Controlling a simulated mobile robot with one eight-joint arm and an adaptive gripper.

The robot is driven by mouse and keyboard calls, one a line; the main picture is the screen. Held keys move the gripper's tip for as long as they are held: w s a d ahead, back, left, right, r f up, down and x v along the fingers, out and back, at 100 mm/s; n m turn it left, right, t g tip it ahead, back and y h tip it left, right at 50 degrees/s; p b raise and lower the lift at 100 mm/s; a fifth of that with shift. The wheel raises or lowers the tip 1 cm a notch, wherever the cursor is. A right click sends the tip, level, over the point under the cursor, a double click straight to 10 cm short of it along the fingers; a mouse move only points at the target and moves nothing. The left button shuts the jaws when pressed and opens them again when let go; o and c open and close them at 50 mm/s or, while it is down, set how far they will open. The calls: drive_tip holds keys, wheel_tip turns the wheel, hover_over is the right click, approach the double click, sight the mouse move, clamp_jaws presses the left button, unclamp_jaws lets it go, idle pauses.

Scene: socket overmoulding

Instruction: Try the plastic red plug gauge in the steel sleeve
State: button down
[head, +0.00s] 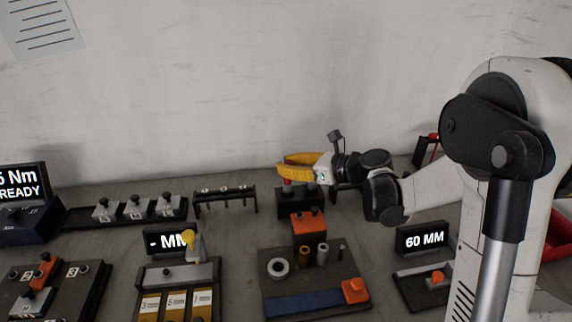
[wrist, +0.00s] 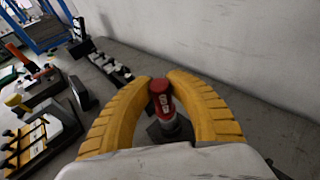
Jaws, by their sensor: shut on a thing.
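My gripper (head: 283,172) has yellow fingers and is over the black block (head: 299,198) at the back of the bench. In the wrist view my gripper (wrist: 160,80) is shut on the red plug gauge (wrist: 161,98). The gauge has white lettering on its red part and a grey part beyond it. Only a small bit of red shows under the fingers in the head view. On the dark board (head: 336,277) stand a wide pale ring (head: 278,268), a brass sleeve (head: 306,255) and a grey sleeve (head: 322,253), which looks like the steel one. Whether the gauge touches the block is unclear.
An orange block (head: 308,222) stands behind the sleeves, and an orange piece (head: 355,290) lies at the board's front right. A thin pin (head: 341,252) stands right of the sleeves. A "60 MM" display (head: 424,239) is to the right. A black rack (head: 225,198) stands at the back.

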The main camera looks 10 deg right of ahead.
drive_tip(key=shift+f, duration=0.5)
idle(0.3)
drive_tip(key=shift+r, duration=0.2)
idle(0.8)
drive_tip(key=shift+r+p, duration=0.9)
drive_tip(key=shift+r, duration=0.5)
drive_tip(key=shift+r+p, duration=1.85)
drive_tip(key=shift+r, duration=0.65)
